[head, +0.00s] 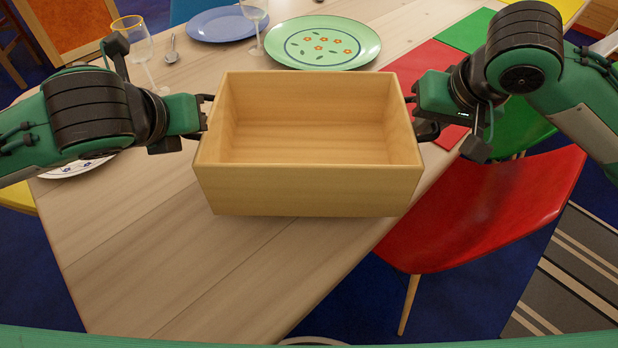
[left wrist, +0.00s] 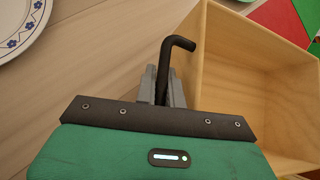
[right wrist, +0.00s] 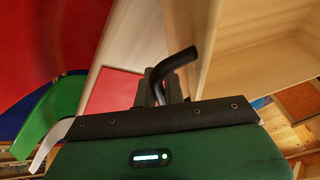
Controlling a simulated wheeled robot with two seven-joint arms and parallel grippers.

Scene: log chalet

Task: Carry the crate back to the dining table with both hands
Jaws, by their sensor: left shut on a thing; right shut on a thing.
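The crate (head: 308,190) is an empty, open-topped box of pale wood in the middle of the head view. It is over the wooden dining table (head: 130,245); I cannot tell whether its base touches the tabletop. My left gripper (head: 207,112) is shut on the dark handle on the crate's left side; that handle (left wrist: 170,62) shows as a bent black bar in the left wrist view. My right gripper (head: 413,112) is shut on the handle on the right side, and that handle (right wrist: 178,65) shows in the right wrist view. The crate looks about level.
Behind the crate are a green flowered plate (head: 322,43), a blue plate (head: 226,24), a wine glass (head: 136,40) and a spoon (head: 172,50). A white plate (head: 75,168) lies under my left arm. A red chair (head: 490,205) stands at the table's right edge.

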